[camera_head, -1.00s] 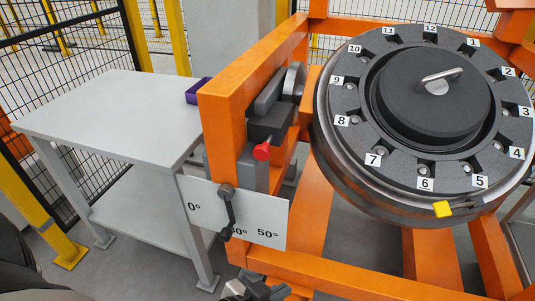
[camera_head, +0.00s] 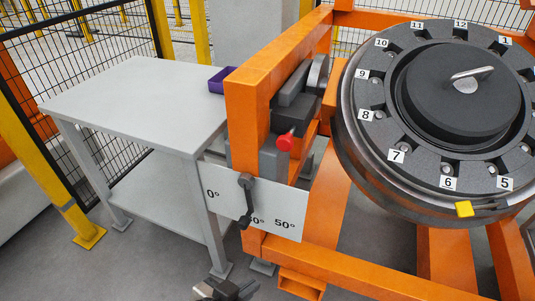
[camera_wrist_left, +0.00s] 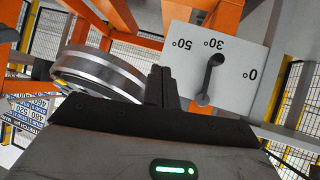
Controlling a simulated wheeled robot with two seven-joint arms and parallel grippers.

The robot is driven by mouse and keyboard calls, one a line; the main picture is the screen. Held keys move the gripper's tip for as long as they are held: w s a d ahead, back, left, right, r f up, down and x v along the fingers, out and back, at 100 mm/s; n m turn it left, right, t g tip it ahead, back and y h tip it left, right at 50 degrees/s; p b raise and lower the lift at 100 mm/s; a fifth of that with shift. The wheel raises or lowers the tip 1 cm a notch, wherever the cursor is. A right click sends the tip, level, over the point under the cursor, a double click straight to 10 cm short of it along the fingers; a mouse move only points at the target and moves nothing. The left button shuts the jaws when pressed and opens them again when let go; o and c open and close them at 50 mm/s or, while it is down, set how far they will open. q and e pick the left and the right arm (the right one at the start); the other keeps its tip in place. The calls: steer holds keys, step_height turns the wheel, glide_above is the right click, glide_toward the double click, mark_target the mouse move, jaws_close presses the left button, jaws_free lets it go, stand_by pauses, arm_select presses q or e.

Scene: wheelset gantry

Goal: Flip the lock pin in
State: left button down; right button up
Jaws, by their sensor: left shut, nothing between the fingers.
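The lock pin (camera_head: 284,143) has a red knob and sticks out of a grey block on the orange gantry post. A white angle plate (camera_head: 285,226) marked 0°, 30° and 50° hangs below it. A dark crank lever (camera_head: 246,202) hangs down over the plate near the 30° mark, hiding part of that mark. The plate also shows upside down in the left wrist view (camera_wrist_left: 240,92). My left gripper (camera_head: 224,292) is at the bottom edge, below the plate and apart from it. Its fingertips (camera_wrist_left: 161,78) are together and empty. My right gripper is not in view.
A large round turntable (camera_head: 380,195) with numbered slots and a yellow marker (camera_head: 464,209) stands on the orange frame (camera_head: 335,210) at right. A grey table (camera_head: 135,95) with a purple tray (camera_head: 222,80) is at left. Floor is clear between table and frame.

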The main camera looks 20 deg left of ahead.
mark_target(283, 146)
arm_select(q)
steer(key=w+a+r+m+t+y, duration=0.1)
steer(key=w+r+m+t, duration=0.3)
steer(key=m, duration=1.3)
steer(key=w+a+r+m+t+y, duration=0.1)
steer(key=w+r+m+t, duration=0.3)
steer(key=r+m, duration=0.6)
steer(key=w+m, duration=0.2)
steer(key=m, duration=0.5)
steer(key=shift+a+y+b, duration=0.2)
steer(key=shift+y+b, duration=0.1)
steer(key=shift+y, duration=0.1)
steer(key=shift+w, duration=0.2)
steer(key=w, duration=0.4)
steer(key=w+p, duration=0.1)
steer(key=w, duration=0.4)
steer(key=w+p, duration=0.1)
steer(key=w, duration=0.3)
steer(key=shift+w+d+r, duration=0.15)
steer(key=shift+w+r, duration=0.2)
steer(key=shift+w, duration=0.05)
